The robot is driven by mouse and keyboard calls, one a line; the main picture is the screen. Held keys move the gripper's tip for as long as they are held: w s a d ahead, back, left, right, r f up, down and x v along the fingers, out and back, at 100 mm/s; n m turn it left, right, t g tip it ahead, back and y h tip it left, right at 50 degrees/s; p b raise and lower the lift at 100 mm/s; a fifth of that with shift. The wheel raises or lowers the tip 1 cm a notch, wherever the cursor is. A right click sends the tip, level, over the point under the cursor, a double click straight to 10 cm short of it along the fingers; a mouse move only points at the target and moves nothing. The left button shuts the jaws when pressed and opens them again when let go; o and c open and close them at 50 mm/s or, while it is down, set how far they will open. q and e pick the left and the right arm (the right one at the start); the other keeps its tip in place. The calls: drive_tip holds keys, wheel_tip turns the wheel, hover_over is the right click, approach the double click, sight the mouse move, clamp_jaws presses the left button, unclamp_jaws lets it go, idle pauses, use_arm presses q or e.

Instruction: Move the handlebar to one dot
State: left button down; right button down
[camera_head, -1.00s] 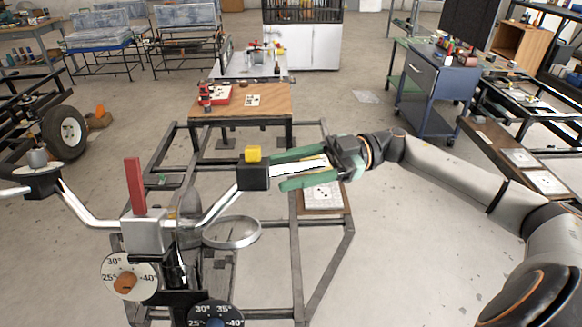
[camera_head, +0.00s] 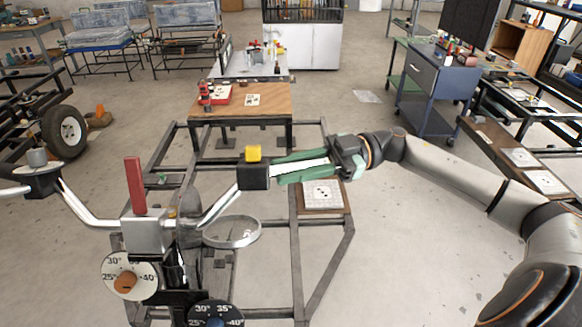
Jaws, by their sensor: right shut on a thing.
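The handlebar (camera_head: 215,210) is a bent silver bar across the lower left, clamped at a metal block (camera_head: 143,236) with an upright red lever (camera_head: 135,186). Its right end has a black block (camera_head: 253,176) with a yellow button (camera_head: 253,153) and a white grip (camera_head: 300,168). My right gripper (camera_head: 278,169) has its green fingers closed on the white grip, above and below it. A card with dots (camera_head: 322,193) lies on a board below and right of the grip. My left gripper is not in view.
A dark metal frame (camera_head: 328,265) stands on the floor under the handlebar. Two dials (camera_head: 130,277) with degree marks sit below the clamp. A wooden table (camera_head: 270,103) with a dotted card stands behind. A blue cart (camera_head: 436,85) and a bench are at right.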

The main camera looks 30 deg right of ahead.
idle(0.7)
drive_tip(key=f+m+p, duration=0.2)
drive_tip(key=w+m+p, duration=0.1)
drive_tip(key=shift+d+f+m+t+y, duration=0.3)
drive_tip(key=shift+f+y, duration=0.1)
drive_tip(key=shift+r, duration=0.1)
drive_tip(key=c, duration=0.7)
unclamp_jaws()
drive_tip(key=b+v, duration=0.2)
drive_tip(key=v, duration=1)
drive_tip(key=shift+s+d, duration=0.15)
drive_tip(key=shift+d, duration=0.1)
